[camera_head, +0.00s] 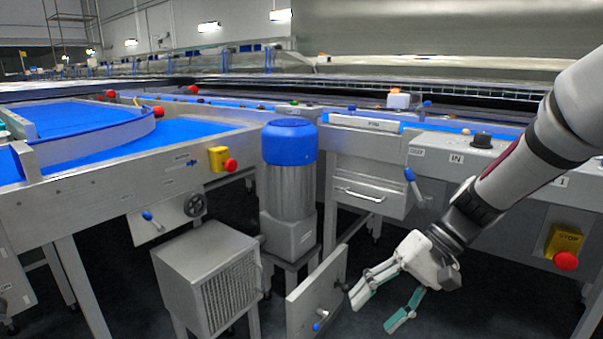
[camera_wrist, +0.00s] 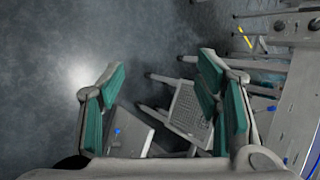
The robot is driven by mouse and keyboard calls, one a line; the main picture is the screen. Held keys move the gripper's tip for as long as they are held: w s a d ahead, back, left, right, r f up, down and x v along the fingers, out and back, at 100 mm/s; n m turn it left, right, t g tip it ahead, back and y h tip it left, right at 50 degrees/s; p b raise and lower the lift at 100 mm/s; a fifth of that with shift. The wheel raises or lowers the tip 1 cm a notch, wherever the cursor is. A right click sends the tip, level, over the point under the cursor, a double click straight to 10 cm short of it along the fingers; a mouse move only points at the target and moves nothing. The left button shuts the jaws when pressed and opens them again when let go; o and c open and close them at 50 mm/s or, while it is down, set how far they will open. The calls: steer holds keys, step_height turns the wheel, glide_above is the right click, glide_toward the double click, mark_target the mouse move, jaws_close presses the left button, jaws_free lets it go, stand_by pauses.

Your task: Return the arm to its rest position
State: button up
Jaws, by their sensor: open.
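My gripper (camera_head: 385,310) hangs at the lower right of the head view, at the end of my arm, which comes in from the right edge. Its white body and green-padded fingers point down and to the left. The two fingers are spread apart with nothing between them. In the wrist view my gripper (camera_wrist: 165,105) shows both green finger pads apart. Dark floor and machine parts show beyond them. The fingertips are in front of a metal panel with a blue knob (camera_head: 307,300); whether they touch it I cannot tell.
A grey vented box (camera_head: 195,275) and a blue-capped motor (camera_head: 290,190) stand left of my gripper. Conveyors with blue belts (camera_head: 185,132) run behind. A yellow stop box with a red button (camera_head: 566,261) is at right below my arm.

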steer(key=s+d+r+t+h, duration=0.1)
steer(key=s+d+r+h, duration=0.15)
steer(key=s, duration=0.65)
steer(key=s+d+r+h, duration=0.1)
steer(key=s+r+h, duration=0.2)
steer(key=s, duration=0.6)
steer(key=s+d+r+t+h, duration=0.1)
steer(key=s+d+r+h, duration=0.15)
steer(key=s, duration=0.65)
step_height(320, 180, up, 34)
steer(key=n+t+p, duration=0.1)
steer(key=t+p, duration=0.3)
steer(key=p, duration=2.9)
steer(key=shift+w+r, duration=0.15)
steer(key=shift+w, duration=0.1)
